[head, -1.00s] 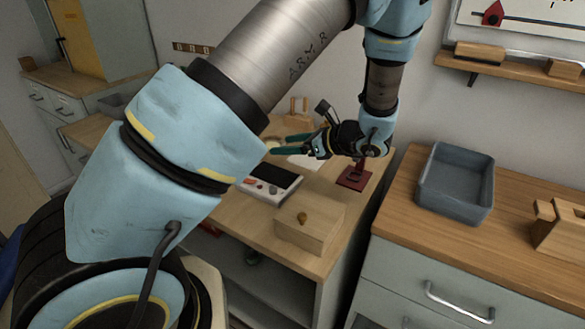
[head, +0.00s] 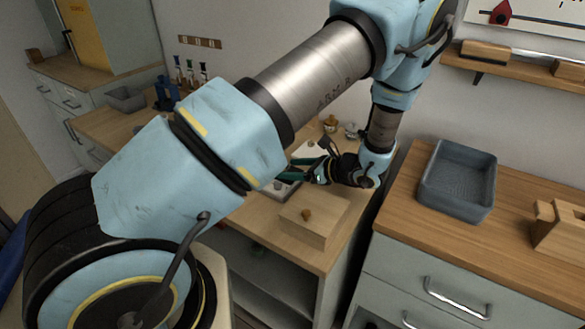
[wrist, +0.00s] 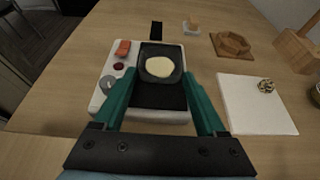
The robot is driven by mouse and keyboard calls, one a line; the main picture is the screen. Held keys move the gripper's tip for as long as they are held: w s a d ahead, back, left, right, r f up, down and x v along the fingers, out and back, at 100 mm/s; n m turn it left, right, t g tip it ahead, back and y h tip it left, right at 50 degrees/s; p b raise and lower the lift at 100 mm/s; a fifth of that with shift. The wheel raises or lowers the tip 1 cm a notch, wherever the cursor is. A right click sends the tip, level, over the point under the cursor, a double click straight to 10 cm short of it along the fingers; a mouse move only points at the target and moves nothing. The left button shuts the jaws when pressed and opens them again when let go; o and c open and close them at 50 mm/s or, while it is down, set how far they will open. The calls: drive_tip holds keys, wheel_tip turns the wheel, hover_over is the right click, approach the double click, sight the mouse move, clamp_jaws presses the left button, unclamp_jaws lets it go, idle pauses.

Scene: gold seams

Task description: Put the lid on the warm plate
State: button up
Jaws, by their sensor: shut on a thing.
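The warm plate (wrist: 160,114) is a white unit with a black top, a red slider and a grey knob at its left; the head view shows only part of it (head: 283,188), below my gripper. My gripper (wrist: 161,72) has green fingers on either side of a dark square piece with a raised rim, seemingly the lid (wrist: 148,50), with a pale round patch in its middle. It lies over the far part of the black top in the wrist view. I cannot tell whether it touches the plate. My gripper also shows in the head view (head: 300,166).
A white pad (wrist: 254,112) with a small knobbed item lies right of the plate. A wooden piece (wrist: 232,44) and a small tub (wrist: 191,28) stand beyond. A wooden box (head: 318,222) with a knob is nearer. A grey tray (head: 455,185) sits on the right counter.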

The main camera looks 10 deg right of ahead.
drive_tip(key=shift+f, duration=0.2)
drive_tip(key=o, duration=1)
